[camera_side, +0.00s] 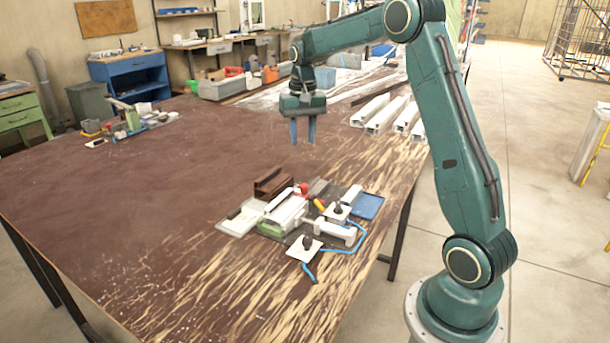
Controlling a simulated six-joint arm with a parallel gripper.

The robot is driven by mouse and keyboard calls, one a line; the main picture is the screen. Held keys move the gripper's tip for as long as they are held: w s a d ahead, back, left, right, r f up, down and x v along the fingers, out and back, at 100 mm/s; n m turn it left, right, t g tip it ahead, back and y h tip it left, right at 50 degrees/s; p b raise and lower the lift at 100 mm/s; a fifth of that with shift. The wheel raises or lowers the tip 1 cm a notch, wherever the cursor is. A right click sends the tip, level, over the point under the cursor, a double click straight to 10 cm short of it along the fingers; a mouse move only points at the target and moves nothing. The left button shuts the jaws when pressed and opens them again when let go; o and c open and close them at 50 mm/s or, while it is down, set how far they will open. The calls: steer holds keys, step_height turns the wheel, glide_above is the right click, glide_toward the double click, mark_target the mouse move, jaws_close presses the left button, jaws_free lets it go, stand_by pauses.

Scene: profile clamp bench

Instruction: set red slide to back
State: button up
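My gripper (302,138) hangs above the table behind the clamp fixture, its two blue fingers pointing down. The fingers are apart, with nothing visible between them. A small red part (303,189) sits on top of the fixture near its middle, next to the light-coloured profile rail (285,208). I take it for the red slide, but it is too small to tell its shape or position along its track. A yellow part (319,204) lies just right of it. The gripper is apart from all of these.
A brown block (272,182) stands behind the rail. Black-knobbed white pieces (305,252), a blue tray (369,206) and a blue cable (345,250) lie around the fixture. White profiles (380,113) lie at the back right. The table's left side (110,210) is mostly clear.

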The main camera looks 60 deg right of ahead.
mark_target(304, 185)
steer(key=shift+w+d+f, duration=0.25)
steer(key=shift+d+f, duration=0.4)
steer(key=shift+f, duration=0.15)
step_height(304, 185, down, 13)
steer(key=shift+f, duration=0.2)
stand_by(0.4)
jaws_close()
